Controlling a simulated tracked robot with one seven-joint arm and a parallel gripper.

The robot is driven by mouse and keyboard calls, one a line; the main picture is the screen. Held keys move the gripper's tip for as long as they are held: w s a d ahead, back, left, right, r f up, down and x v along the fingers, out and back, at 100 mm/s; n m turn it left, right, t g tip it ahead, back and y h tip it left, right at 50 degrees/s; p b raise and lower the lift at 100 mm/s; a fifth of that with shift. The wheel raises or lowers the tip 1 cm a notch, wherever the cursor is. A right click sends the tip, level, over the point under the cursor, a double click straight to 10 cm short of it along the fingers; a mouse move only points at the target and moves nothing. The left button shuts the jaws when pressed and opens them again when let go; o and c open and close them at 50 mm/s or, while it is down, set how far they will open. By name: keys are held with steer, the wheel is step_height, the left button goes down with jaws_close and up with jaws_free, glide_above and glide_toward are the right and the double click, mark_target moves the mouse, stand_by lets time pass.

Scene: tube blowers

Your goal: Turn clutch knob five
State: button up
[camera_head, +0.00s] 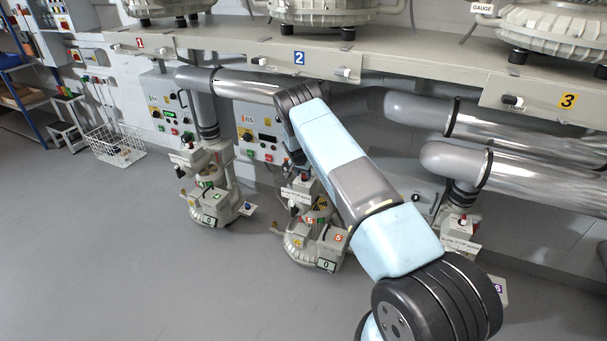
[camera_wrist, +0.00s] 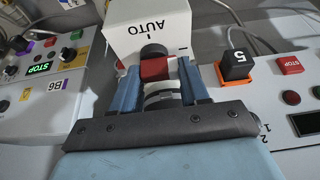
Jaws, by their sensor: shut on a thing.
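A white box (camera_wrist: 148,30) marked AUTO and I carries a small red and black knob (camera_wrist: 155,68) on its near face, seen in the wrist view. My gripper (camera_wrist: 158,78) has one blue finger on each side of the knob and is shut on it. In the head view, my arm reaches down to the middle blower (camera_head: 310,245), which bears a red 5 label (camera_head: 338,238). A white box with a red part (camera_head: 302,180) shows on top of that blower. My arm partly hides the contact there.
A black knob marked 5 (camera_wrist: 237,65), with an orange base, stands on a control panel at right in the wrist view. Another blower, labelled 4 (camera_head: 217,196), stands at left. Large grey pipes (camera_head: 540,175) run at right. The floor (camera_head: 110,240) in front is clear.

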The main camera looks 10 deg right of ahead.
steer(key=c, duration=0.3)
steer(key=shift+n, duration=0.3)
steer(key=n+y, duration=0.1)
steer(key=n, duration=0.2)
steer(key=shift+s+d+t, duration=0.1)
steer(key=shift+d+t, duration=0.1)
steer(key=shift+t, duration=0.2)
steer(key=n+y, duration=0.2)
steer(key=n, duration=0.3)
steer(key=n+y, duration=0.1)
steer(key=n, duration=0.3)
steer(key=shift+s+d+n+y, duration=0.1)
steer(key=shift+d+n+y, duration=0.1)
steer(key=shift+n+y, duration=0.15)
steer(key=shift+r+n+g+y, duration=0.1)
steer(key=shift+n+g+y, duration=0.3)
steer(key=shift+n, duration=0.7)
steer(key=shift+n+g+y, duration=0.35)
steer(key=shift+n+g, duration=0.05)
steer(key=shift+n, duration=0.65)
steer(key=shift+d, duration=0.1)
